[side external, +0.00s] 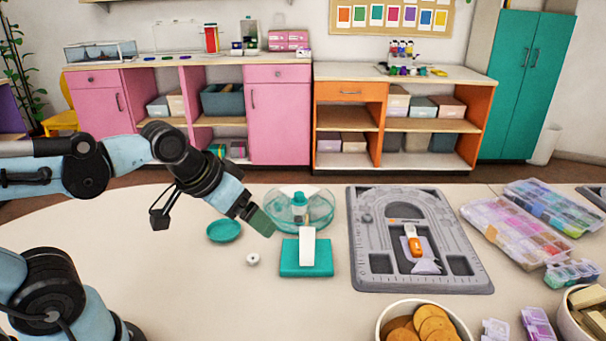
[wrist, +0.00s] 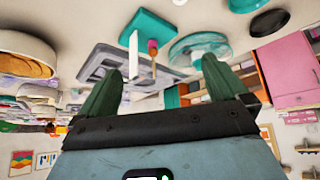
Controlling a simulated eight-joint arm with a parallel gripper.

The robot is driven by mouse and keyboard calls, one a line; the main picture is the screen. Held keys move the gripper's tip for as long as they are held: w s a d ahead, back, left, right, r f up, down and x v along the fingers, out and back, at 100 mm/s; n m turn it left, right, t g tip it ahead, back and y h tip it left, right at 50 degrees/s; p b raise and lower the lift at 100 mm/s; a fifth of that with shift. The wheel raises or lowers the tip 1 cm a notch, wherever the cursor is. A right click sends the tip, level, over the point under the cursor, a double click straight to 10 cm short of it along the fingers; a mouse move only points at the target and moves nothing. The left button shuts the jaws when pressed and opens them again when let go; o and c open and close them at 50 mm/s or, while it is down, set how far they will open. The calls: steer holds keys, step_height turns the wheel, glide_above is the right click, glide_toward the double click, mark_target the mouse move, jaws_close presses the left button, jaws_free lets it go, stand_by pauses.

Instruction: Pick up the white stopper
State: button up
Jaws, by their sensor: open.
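A small white piece (side external: 252,259) with a dark spot lies on the table, left of a teal base; it looks like the white stopper, but it is too small to be sure. A white upright block (side external: 307,246) stands on the teal base (side external: 293,270); this block also shows in the wrist view (wrist: 133,55). My gripper (side external: 260,222) is above the table, up and left of the teal base, and holds nothing. In the wrist view its green fingers (wrist: 160,82) are spread apart. I cannot make out the small white piece clearly there.
A clear teal bowl (side external: 322,222) stands behind the base, and a teal dish (side external: 225,231) lies left of it. A grey bead board (side external: 370,275) is to the right. Bead boxes (side external: 510,232) and a bowl of round discs (side external: 385,325) lie farther right and in front.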

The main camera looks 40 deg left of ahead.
steer(key=shift+s+d+f, duration=0.1)
steer(key=shift+d+f, duration=0.05)
steer(key=shift+f, duration=0.15)
steer(key=shift+c, duration=0.8)
steer(key=shift+f+m+t, duration=0.1)
steer(key=shift+m+t, duration=0.2)
steer(key=c, duration=0.6)
steer(key=n+g, duration=0.1)
steer(key=g, duration=0.6)
glide_above(249, 257)
steer(key=f, duration=0.2)
steer(key=shift+f, duration=3.2)
steer(key=f, duration=0.4)
steer(key=shift+w+d, duration=0.3)
steer(key=shift+w, duration=0.1)
steer(key=shift+f, duration=0.6)
